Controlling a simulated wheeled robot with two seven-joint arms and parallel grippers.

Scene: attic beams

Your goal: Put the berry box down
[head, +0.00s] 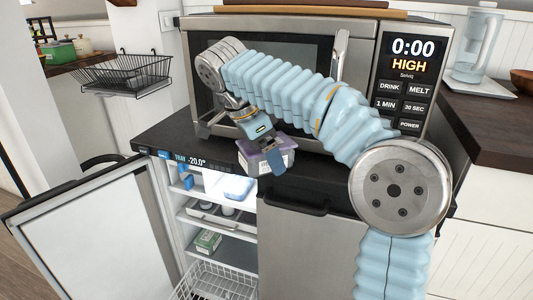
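The berry box (256,163) is a small purple-topped box with a pale label. It is at the front edge of the dark top (322,184) in front of the microwave, above the open freezer. My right arm comes in from the lower right and bends down to it. My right gripper (266,158) is on the box, with one grey-blue finger across its front; the other finger is hidden. I cannot tell whether the box touches the top. My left gripper is out of view.
A steel microwave (278,28) stands behind my arm. The freezer door (95,235) is swung open at left, showing shelves, a green-and-white box (207,241) and a wire basket (215,283). A black wire rack (125,73) hangs at upper left. A clear pitcher (476,45) stands right.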

